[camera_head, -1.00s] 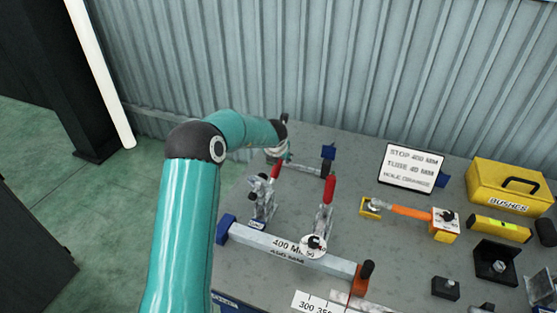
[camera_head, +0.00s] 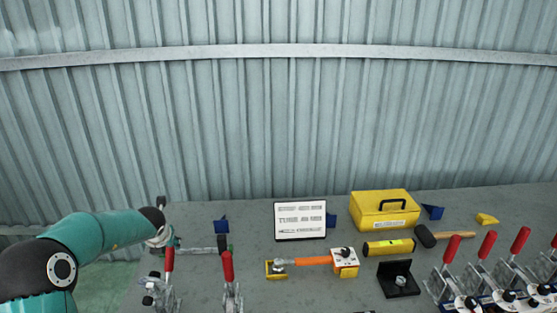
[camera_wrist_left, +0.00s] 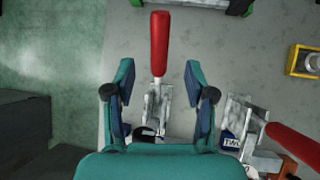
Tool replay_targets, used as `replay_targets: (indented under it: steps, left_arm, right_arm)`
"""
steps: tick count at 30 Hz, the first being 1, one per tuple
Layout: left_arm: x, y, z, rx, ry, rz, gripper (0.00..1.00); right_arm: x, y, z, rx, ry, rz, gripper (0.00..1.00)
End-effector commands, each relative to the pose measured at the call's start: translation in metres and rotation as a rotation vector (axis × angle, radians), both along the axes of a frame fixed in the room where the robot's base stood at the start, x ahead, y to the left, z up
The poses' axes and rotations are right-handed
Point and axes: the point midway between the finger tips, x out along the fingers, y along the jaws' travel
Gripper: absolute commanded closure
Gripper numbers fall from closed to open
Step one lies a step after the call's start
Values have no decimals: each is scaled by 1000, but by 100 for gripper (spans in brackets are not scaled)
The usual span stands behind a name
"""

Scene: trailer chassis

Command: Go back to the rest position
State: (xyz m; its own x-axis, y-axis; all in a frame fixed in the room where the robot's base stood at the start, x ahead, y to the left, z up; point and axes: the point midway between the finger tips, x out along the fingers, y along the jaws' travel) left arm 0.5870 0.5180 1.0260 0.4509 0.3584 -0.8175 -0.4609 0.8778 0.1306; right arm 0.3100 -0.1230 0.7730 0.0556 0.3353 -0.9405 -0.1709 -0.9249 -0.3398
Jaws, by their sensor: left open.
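My left arm comes in from the left in the head view, and its small gripper (camera_head: 162,238) is at the back left of the workbench, partly hidden by its own wrist. In the left wrist view the gripper (camera_wrist_left: 159,70) is open, with a finger on each side of a red-handled toggle clamp (camera_wrist_left: 159,45). The fingers look apart from the handle, and nothing is held. The same clamp seems to show in the head view (camera_head: 168,260), just below the gripper. A second red-handled clamp (camera_head: 227,268) stands to its right. My right gripper is not in view.
Several red-handled clamps (camera_head: 487,245) stand at the right. A corrugated wall (camera_head: 280,120) rises behind.

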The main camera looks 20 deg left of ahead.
Motion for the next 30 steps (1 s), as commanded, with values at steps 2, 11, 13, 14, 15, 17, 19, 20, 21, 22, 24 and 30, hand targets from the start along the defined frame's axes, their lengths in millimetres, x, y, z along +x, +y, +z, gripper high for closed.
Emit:
replay_targets:
  steps: [2, 11, 13, 14, 15, 17, 19, 20, 21, 22, 24, 30]
  left_arm:
    - [5, 4, -11, -1, 3, 0, 45]
    - [29, 24, -54, -1, 2, 2, 45]
    - [34, 28, -63, -1, 1, 2, 45]
    - [36, 30, -67, -2, 2, 3, 45]
    - [38, 32, -71, -1, 1, 2, 45]
    - [42, 34, -76, -1, 0, 2, 45]
    - [45, 36, -81, -1, 1, 1, 45]
    - [46, 37, -83, -1, 1, 1, 45]
    - [46, 38, -84, -1, 1, 1, 45]
    - [47, 38, -85, -1, 1, 1, 45]
    - [48, 39, -87, -1, 0, 2, 45]
    - [48, 39, -87, -1, 0, 2, 45]
  right_arm:
    - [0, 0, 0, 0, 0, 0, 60]
    - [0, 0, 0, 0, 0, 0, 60]
    - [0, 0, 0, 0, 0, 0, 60]
    - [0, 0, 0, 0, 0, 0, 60]
    - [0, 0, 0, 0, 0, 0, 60]
    - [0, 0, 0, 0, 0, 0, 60]
    - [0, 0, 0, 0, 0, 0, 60]
    - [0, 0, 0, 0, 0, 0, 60]
    - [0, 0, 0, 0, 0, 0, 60]
    - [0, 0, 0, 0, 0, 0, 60]
    - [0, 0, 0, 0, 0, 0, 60]
    - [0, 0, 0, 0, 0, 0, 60]
